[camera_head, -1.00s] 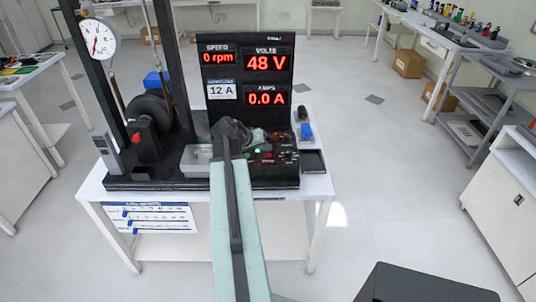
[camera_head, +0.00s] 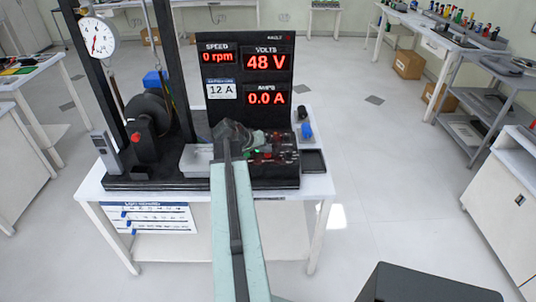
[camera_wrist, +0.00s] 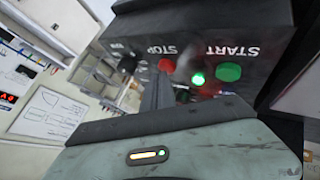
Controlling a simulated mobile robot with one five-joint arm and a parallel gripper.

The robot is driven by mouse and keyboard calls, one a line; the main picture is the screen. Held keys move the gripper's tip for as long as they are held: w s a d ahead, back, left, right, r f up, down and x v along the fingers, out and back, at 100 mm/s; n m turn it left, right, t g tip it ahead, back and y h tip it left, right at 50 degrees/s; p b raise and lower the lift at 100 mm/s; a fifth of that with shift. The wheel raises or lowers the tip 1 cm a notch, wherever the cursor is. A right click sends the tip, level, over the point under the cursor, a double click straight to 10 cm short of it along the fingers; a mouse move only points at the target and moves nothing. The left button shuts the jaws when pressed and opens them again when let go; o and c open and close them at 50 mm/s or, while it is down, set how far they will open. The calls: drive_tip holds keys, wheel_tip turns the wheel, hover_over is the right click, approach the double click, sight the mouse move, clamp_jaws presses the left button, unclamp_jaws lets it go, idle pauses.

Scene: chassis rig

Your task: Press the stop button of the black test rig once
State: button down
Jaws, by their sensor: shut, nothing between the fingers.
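The black test rig (camera_head: 200,178) stands on a white table. Its screens read 0 rpm, 48 V and 0.0 A. In the wrist view its panel shows upside down, with a red button (camera_wrist: 167,65) by the STOP label (camera_wrist: 162,49) and a green button (camera_wrist: 229,71) by START. A small green lamp (camera_wrist: 198,79) glows between them. My gripper (camera_wrist: 165,82) is shut and empty, its dark fingertips close to the red button; I cannot tell whether they touch. In the head view my gripper (camera_head: 236,137) is over the panel and hides part of it.
A red knob (camera_head: 136,137) sits on the rig's left part, near a dark wheel and a dial gauge (camera_head: 98,38). A grey tray (camera_head: 197,158) lies left of my gripper. A blue object (camera_head: 306,130) lies to the right.

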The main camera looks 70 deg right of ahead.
sight(266, 155)
drive_tip(key=shift+f, duration=0.3)
idle(0.5)
drive_tip(key=shift+r+p, duration=0.6)
drive_tip(key=shift+r, duration=0.25)
wheel_tip(266, 155, up, 5)
drive_tip(key=p, duration=0.5)
drive_tip(key=shift+r, duration=0.1)
idle(0.4)
